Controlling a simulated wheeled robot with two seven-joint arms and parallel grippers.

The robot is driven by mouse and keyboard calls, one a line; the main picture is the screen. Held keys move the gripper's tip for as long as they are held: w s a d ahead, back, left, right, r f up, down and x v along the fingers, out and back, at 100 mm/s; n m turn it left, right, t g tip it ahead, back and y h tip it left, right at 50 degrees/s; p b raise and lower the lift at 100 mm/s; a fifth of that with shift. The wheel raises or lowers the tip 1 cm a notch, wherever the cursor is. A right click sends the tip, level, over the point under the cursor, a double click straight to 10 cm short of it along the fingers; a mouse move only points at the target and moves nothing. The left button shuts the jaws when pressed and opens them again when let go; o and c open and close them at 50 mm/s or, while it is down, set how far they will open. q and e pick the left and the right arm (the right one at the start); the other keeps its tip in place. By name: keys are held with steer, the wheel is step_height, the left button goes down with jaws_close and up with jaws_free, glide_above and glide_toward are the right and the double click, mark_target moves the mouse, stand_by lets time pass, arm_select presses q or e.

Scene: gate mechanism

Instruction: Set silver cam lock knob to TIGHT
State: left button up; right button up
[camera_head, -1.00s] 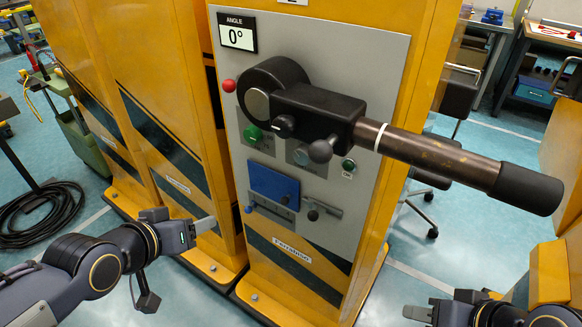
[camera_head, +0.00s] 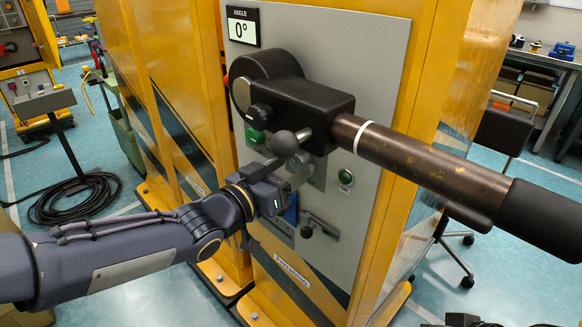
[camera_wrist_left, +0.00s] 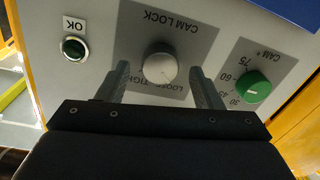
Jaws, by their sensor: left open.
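The silver cam lock knob (camera_wrist_left: 160,66) shows in the left wrist view on a grey plate marked CAM LOCK, with LOOSE and TIGHT lettering partly covered by it. My left gripper (camera_wrist_left: 162,84) is open, with one finger on each side of the knob and visible gaps between. Whether the fingers reach the knob's depth is hard to tell. In the head view my left gripper (camera_head: 292,168) is at the panel, under the lever block, and hides the knob. Only a small dark part of my right gripper (camera_head: 465,320) shows at the bottom edge.
A thick brown lever (camera_head: 420,160) with a black grip sticks out above and right of my left gripper. A grey ball handle (camera_head: 285,143) hangs close to it. A green CAM dial (camera_wrist_left: 252,86) and green OK button (camera_wrist_left: 74,48) flank the knob.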

arm_select(q)
steer(key=shift+w+d, duration=0.4)
steer(key=shift+c, duration=0.3)
